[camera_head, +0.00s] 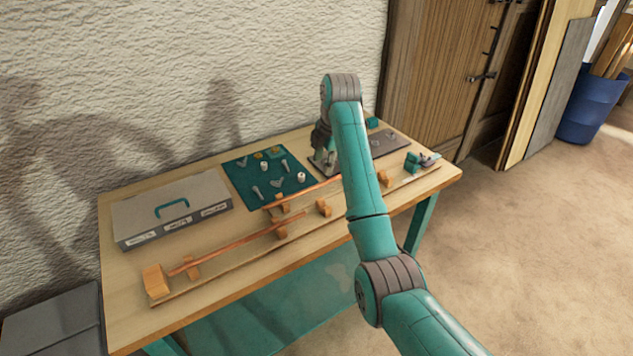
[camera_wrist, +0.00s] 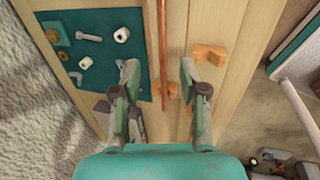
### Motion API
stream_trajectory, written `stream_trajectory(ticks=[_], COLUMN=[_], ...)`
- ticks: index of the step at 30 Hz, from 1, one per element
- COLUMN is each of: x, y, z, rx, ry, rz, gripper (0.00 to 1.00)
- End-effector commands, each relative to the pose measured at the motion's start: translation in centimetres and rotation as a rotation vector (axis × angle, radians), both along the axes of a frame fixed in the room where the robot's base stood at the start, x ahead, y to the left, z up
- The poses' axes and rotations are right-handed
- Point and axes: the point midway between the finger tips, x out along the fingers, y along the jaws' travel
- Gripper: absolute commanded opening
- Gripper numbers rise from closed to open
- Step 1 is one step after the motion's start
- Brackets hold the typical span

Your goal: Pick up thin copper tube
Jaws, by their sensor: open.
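Two copper tubes lie on the bench in the head view. One tube (camera_head: 300,193) runs beside the teal mat and passes behind my arm; the other, longer tube (camera_head: 235,246) lies nearer the front left on wooden blocks. I cannot tell for sure which is thinner. My gripper (camera_head: 322,168) is partly hidden behind my arm, over the bench near the mat's right edge. In the wrist view my gripper (camera_wrist: 159,73) is open and empty, its fingertips on either side of a copper tube (camera_wrist: 163,45). The tube runs up and down between them, seemingly below the fingertips.
The teal mat (camera_head: 240,174) holds small metal parts. A grey case (camera_head: 150,207) stands at the left. Wooden blocks (camera_head: 323,208) stand along a lath near the front edge. A dark plate (camera_head: 390,143) and a small clamp-like tool (camera_head: 420,162) lie at the right.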

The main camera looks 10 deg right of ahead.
Motion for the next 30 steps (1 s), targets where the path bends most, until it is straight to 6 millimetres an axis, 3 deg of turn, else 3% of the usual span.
stream_trajectory(ticks=[4, 13, 21, 30], x=[0.5, 0.9, 1.6, 1.8], y=[0.2, 0.4, 0.7, 0.8], z=[-2.2, -4.4, -7.9, -8.7], rx=[0.0, 0.0, 0.0, 0.0], ry=[0.003, 0.001, 0.002, -0.001], rz=[0.0, 0.0, 0.0, 0.0], gripper=[0.43, 0.43, 0.43, 0.43])
